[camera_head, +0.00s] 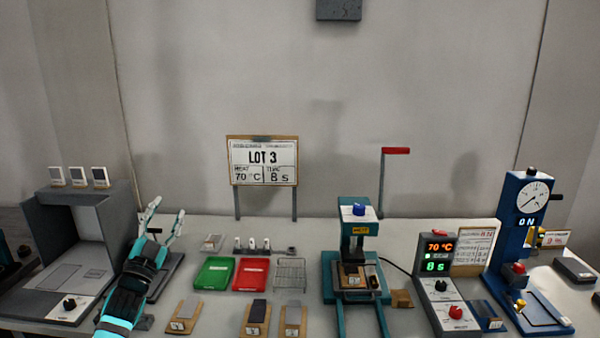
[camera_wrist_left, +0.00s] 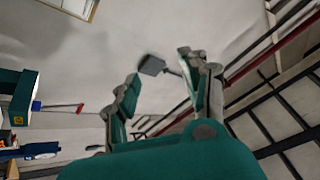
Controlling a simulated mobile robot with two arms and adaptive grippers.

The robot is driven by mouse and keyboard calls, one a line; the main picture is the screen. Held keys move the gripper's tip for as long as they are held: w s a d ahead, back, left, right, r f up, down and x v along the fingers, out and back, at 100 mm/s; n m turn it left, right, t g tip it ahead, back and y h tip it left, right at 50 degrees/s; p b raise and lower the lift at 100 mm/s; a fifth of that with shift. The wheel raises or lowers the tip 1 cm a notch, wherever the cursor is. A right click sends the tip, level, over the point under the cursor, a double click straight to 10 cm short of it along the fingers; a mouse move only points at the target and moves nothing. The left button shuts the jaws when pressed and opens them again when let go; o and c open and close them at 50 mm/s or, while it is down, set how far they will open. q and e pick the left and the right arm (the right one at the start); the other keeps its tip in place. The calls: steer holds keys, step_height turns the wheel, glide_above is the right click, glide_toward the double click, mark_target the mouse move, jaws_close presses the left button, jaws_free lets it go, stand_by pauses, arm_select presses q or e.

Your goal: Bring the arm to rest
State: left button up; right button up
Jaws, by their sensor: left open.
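My left gripper (camera_head: 165,219) is at the left side of the bench in the head view, raised with its fingers pointing up and away. Its two fingers are spread apart and nothing is between them. In the left wrist view the open fingers (camera_wrist_left: 160,90) point toward the wall and ceiling, with only background between them. My right gripper is in neither view.
A grey box-like station (camera_head: 60,250) stands left of my gripper. Green (camera_head: 214,273) and red (camera_head: 250,274) trays, a teal press (camera_head: 356,250), a control box (camera_head: 440,285) and a blue gauge stand (camera_head: 510,240) stand to the right. A LOT 3 sign (camera_head: 263,160) stands behind.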

arm_select(q)
steer(key=a+f+n+g+y, duration=0.3)
steer(key=f+n+g+y, duration=0.3)
steer(key=f, duration=1.5)
steer(key=s+d+f+g+h, duration=0.1)
steer(key=s+f+g, duration=0.2)
steer(key=s+f, duration=0.65)
steer(key=s+d+f+g, duration=0.25)
steer(key=s+f, duration=0.25)
steer(key=f, duration=1)
steer(key=s+d+f+g+h, duration=0.1)
steer(key=s+f+g, duration=0.2)
steer(key=s+f, duration=0.65)
steer(key=s+d+f+g, duration=0.2)
steer(key=s+f, duration=0.5)
steer(key=s, duration=0.6)
steer(key=s+d+f+g, duration=0.2)
steer(key=s+f, duration=0.4)
steer(key=s, duration=0.8)
steer(key=s+d+f+n+g, duration=0.1)
steer(key=s+f+g, duration=0.3)
steer(key=s, duration=1)
step_height(320, 180, down, 4)
steer(key=shift+d+r+h, duration=0.2)
steer(key=shift+d+h, duration=0.1)
steer(key=shift+d, duration=0.25)
steer(key=shift+c, duration=0.8)
steer(key=shift+w, duration=0.1)
